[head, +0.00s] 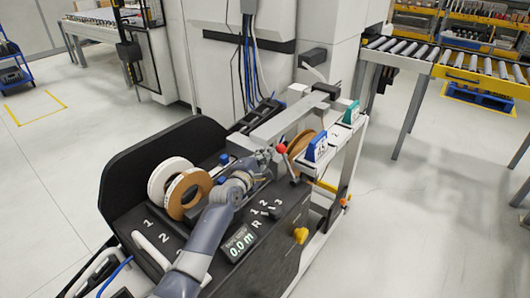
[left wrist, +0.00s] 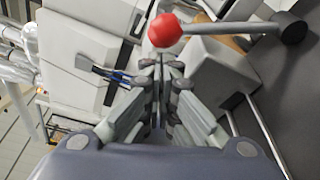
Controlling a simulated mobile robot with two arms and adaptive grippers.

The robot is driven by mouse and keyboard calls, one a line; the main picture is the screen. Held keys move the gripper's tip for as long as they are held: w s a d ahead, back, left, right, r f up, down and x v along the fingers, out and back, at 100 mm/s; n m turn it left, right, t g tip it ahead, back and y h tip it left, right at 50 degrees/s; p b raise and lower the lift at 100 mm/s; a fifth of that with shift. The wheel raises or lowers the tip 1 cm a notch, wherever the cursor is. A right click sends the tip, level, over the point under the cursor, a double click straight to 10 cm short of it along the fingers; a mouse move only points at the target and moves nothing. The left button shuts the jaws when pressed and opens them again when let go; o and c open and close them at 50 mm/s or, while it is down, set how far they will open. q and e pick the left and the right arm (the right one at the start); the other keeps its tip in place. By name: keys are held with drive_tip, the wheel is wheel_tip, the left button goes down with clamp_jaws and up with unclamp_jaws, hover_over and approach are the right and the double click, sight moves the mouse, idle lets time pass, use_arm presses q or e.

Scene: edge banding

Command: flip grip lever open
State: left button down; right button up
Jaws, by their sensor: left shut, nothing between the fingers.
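The grip lever has a red ball knob (head: 282,149) on a thin grey rod, beside the brown roll on the machine. In the left wrist view the red knob (left wrist: 164,30) is at the top centre, and its rod (left wrist: 235,28) runs right to a dark round pivot (left wrist: 293,30). My left gripper (head: 268,156) is shut and empty, just left of the knob. In the left wrist view its closed fingertips (left wrist: 161,66) point at the knob from just below it. I cannot tell whether they touch it. My right gripper is not in view.
A white roll (head: 168,176) and a brown roll (head: 189,192) stand on the dark bench left of my arm. Another brown roll (head: 301,150) sits behind the lever. Blue (head: 317,147) and teal (head: 351,112) blocks stand to the right. Open floor lies farther right.

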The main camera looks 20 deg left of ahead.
use_arm(q)
drive_tip(key=shift+w, duration=0.1)
idle(0.3)
drive_tip(key=shift+d+r+m, duration=0.25)
drive_tip(key=shift+r+m, duration=0.05)
drive_tip(key=shift+s+d+r+p, duration=0.15)
drive_tip(key=shift+s+p, duration=0.05)
drive_tip(key=shift+p, duration=0.15)
drive_tip(key=s+d+r+m+t+h, duration=0.1)
drive_tip(key=s+d+m, duration=0.3)
drive_tip(key=d+m, duration=0.8)
drive_tip(key=shift+s+r+t+p, duration=0.2)
drive_tip(key=shift+r+t+p, duration=0.35)
drive_tip(key=shift+t, duration=0.25)
drive_tip(key=shift+d, duration=0.1)
